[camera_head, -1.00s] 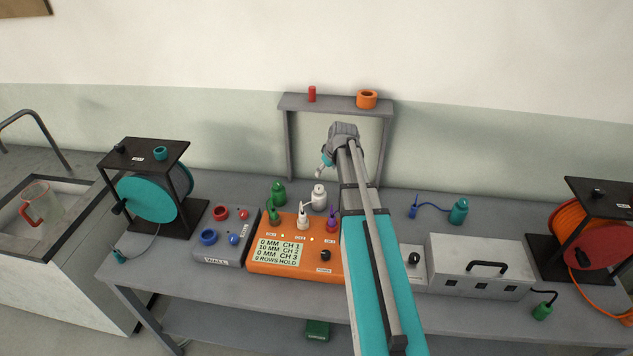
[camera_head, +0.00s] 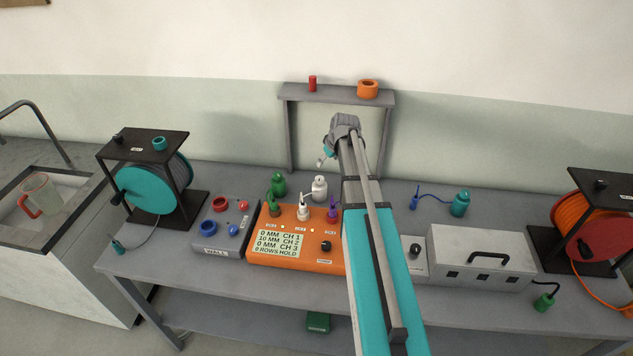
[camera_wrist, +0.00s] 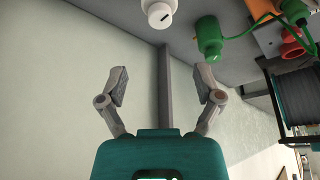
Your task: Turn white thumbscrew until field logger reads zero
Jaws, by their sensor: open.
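The orange field logger (camera_head: 257,255) stands on the bench in the head view, its screen reading 0 MM CH 1, 10 MM CH 2, 0 MM CH 3 and 0 ROWS HOLD. A white bottle-shaped unit (camera_head: 319,189) stands behind it, with a white plug (camera_head: 303,213) in the logger's top. The unit's white top also shows in the wrist view (camera_wrist: 158,14), with a dark slot. I cannot make out a separate thumbscrew. My gripper (camera_wrist: 161,85) is open and empty in the wrist view, apart from the white unit.
A green bottle (camera_head: 279,184) stands left of the white one, and a grey frame (camera_head: 290,135) rises behind. A grey WALL box (camera_head: 212,248), a teal cable reel (camera_head: 150,192) and a silver case (camera_head: 480,262) flank the logger. A teal bottle (camera_head: 460,204) stands right.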

